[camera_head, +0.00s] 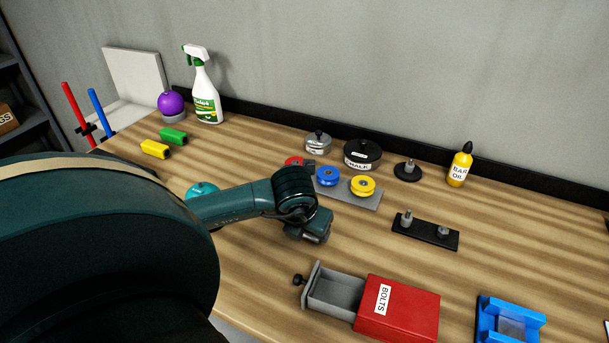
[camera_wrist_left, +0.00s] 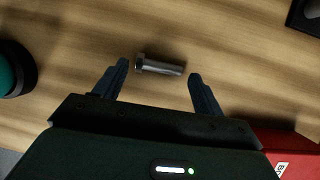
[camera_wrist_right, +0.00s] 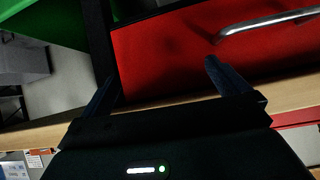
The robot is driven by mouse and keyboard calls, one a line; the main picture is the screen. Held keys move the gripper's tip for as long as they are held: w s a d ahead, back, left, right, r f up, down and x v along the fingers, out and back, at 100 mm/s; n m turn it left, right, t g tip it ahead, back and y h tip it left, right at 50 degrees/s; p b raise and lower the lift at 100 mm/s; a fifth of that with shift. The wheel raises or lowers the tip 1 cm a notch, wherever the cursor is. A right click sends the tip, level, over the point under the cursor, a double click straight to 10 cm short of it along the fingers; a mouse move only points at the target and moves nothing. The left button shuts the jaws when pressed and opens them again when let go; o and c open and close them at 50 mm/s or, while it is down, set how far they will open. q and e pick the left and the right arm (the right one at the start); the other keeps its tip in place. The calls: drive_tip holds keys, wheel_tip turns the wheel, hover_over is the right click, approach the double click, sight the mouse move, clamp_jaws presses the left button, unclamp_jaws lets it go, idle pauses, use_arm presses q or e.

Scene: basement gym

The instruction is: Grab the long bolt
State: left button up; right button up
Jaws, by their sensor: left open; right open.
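The long bolt (camera_wrist_left: 162,66) is a grey metal bolt with a wider head, lying on its side on the wooden bench in the left wrist view. Its head points left, and it lies crosswise between the fingertips of my left gripper (camera_wrist_left: 158,71). The fingers are open, with a gap visible on the right side. In the head view my left gripper (camera_head: 315,236) is low over the bench, and the bolt is hidden there. My right gripper (camera_wrist_right: 160,75) is open and empty, in front of a red panel with a metal handle (camera_wrist_right: 268,22).
A red BOLTS box (camera_head: 405,308) with an open grey drawer (camera_head: 337,293) stands in front of the left gripper. A black plate with metal posts (camera_head: 425,233) lies to its right. A grey plate with coloured spools (camera_head: 363,200) lies behind. A blue holder (camera_head: 510,322) is front right.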

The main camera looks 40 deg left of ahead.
use_arm(q)
drive_tip(key=shift+x, duration=1.1)
drive_tip(key=shift+r, duration=0.1)
drive_tip(key=c, duration=1.1)
